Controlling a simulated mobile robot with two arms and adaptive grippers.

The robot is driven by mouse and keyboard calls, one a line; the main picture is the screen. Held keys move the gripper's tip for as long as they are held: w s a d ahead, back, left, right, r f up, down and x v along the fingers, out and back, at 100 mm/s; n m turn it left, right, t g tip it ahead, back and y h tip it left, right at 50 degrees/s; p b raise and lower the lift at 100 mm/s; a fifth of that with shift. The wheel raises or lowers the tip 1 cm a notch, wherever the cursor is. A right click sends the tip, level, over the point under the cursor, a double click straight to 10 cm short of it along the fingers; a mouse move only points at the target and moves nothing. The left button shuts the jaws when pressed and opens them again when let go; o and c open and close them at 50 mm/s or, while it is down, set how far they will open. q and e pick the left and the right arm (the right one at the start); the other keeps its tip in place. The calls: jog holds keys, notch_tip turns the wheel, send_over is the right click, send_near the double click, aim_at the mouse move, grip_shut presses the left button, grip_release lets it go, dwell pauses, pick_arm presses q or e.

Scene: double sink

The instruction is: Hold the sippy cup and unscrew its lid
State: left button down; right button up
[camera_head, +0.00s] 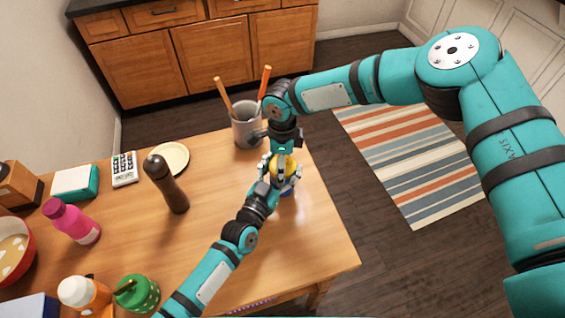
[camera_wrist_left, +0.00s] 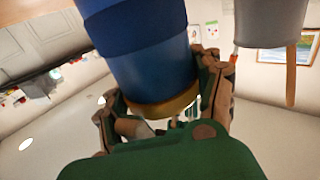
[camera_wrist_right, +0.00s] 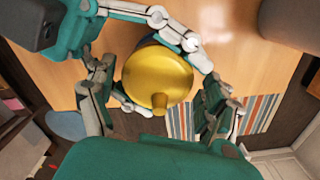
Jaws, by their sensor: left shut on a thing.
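The sippy cup has a blue body (camera_head: 286,192) and a yellow lid (camera_head: 284,170). It stands upright near the right edge of the wooden table. In the left wrist view, the blue body (camera_wrist_left: 140,55) and the yellow lid rim (camera_wrist_left: 163,106) appear upside down. My left gripper (camera_head: 275,181) is shut around the cup from the side. My right gripper (camera_head: 284,158) points down over the lid. In the right wrist view, the lid (camera_wrist_right: 157,78) and its spout lie between the right gripper's open fingers, with gaps on both sides. The grippers hide much of the cup.
A grey utensil holder (camera_head: 247,124) stands just behind the grippers. A dark pepper mill (camera_head: 167,184) stands to the left. A pink bottle (camera_head: 72,222), a green container (camera_head: 138,293) and an orange-and-white bottle (camera_head: 84,293) are further left.

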notch_tip(320, 180, up, 4)
jog(key=shift+r, duration=0.1)
jog(key=shift+s+r, duration=0.1)
jog(key=shift+r, duration=0.05)
jog(key=shift+c, duration=0.9)
jog(key=shift+s+a+n, duration=0.3)
jog(key=shift+a, duration=0.15)
jog(key=shift+c, duration=0.5)
jog(key=s+a+r+n, duration=0.1)
jog(key=a+r+n, duration=0.15)
jog(key=a, duration=0.25)
jog(key=d, duration=0.1)
jog(key=w+d+m, duration=0.1)
jog(key=d, duration=0.1)
jog(key=d+r+m, duration=0.1)
jog(key=shift+w+d+r+m, duration=0.1)
jog(key=shift+w+d+m, duration=0.15)
jog(key=shift+d, duration=0.65)
jog(key=shift+w+a+f, duration=0.1)
jog(key=shift+a+f, duration=0.1)
jog(key=shift+f, duration=0.55)
jog(key=shift+d+f, duration=0.15)
jog(key=shift+f, duration=1.55)
jog(key=shift+d+f, duration=0.1)
jog(key=shift+f, duration=1.6)
